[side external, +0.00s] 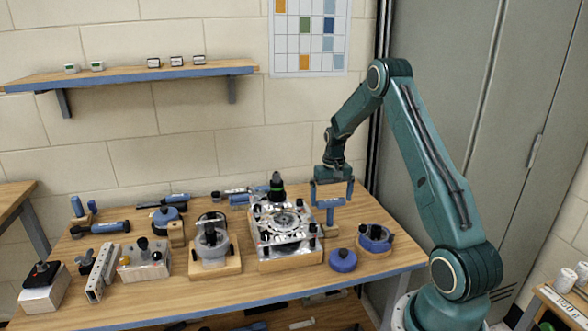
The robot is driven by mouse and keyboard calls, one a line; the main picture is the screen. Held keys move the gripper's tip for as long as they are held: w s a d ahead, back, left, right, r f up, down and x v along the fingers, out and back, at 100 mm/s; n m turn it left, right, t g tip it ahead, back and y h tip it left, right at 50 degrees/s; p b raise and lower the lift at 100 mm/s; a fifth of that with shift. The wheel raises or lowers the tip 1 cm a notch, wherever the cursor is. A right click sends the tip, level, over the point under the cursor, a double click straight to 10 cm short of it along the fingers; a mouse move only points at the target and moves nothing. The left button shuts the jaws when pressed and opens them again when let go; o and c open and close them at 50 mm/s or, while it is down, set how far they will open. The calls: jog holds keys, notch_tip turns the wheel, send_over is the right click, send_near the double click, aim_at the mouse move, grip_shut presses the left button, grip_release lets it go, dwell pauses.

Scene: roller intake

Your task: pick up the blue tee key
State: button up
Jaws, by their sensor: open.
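The blue tee key (330,213) stands upright near the right end of the bench, its crossbar on top and its stem pointing down. My gripper (332,197) points down directly over it, with its two fingers apart. The fingertips are at about the height of the crossbar, one near each end. I cannot tell from this view whether they touch it or stand in front of or behind it. The foot of the key is small and hard to make out.
A metal roller unit (284,232) with black knobs stands close left of the key. A blue round part (343,261) and a wooden-based holder (375,238) sit in front and to the right.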

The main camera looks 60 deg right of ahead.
aim_at(330, 216)
jog(key=shift+f, duration=1.25)
jog(key=c, duration=1)
